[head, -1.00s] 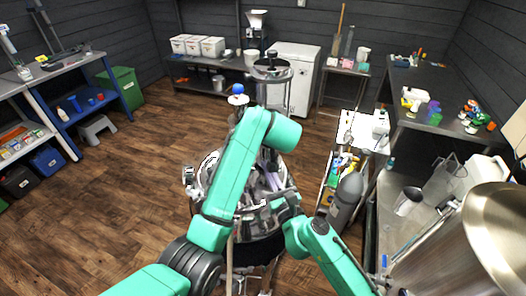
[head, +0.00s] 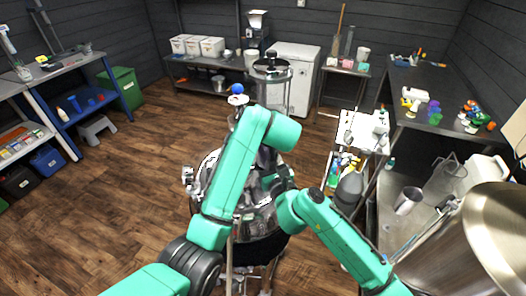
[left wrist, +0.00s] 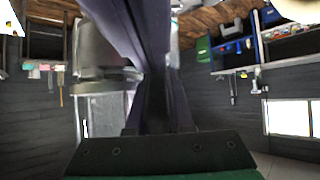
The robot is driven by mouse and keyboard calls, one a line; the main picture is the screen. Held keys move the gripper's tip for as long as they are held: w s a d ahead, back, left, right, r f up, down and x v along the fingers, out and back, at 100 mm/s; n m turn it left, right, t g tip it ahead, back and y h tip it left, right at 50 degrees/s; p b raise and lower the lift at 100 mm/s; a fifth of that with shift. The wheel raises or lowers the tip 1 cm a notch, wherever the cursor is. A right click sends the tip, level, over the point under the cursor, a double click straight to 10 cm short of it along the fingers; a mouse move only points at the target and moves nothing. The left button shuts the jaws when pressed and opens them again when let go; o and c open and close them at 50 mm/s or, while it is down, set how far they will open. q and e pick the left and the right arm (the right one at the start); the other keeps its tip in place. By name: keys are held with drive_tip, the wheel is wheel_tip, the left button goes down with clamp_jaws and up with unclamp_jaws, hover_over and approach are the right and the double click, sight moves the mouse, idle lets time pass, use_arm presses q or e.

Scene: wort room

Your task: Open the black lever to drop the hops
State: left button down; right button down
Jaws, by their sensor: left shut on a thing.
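The shiny steel kettle (head: 212,170) stands mid-floor. A clear cylinder (head: 273,92) with a metal lid (head: 271,69) rises above it, partly behind my left arm. In the left wrist view, my left gripper (left wrist: 140,30) has its dark fingers close together, shut on a dark thing that seems to be the black lever. The lever's shape and angle cannot be made out. In the head view my left arm hides that gripper. My right gripper (head: 277,186) is at the kettle's right side, small and partly hidden; its jaws cannot be read.
A cart with bottles (head: 345,165) and a grey cylinder (head: 349,190) stand close right of the kettle. A large steel vessel (head: 480,240) fills the lower right. A dark bench (head: 425,90) is at the right. The wooden floor (head: 110,200) at left is clear.

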use_arm(q)
drive_tip(key=c, duration=0.8)
unclamp_jaws()
drive_tip(key=shift+s+d+f, duration=0.1)
drive_tip(key=shift+d+f, duration=0.05)
drive_tip(key=shift+f, duration=0.1)
use_arm(e)
drive_tip(key=shift+w+r, duration=0.2)
drive_tip(key=shift+r, duration=0.35)
use_arm(q)
drive_tip(key=shift+r, duration=0.1)
use_arm(e)
drive_tip(key=shift+f, duration=0.1)
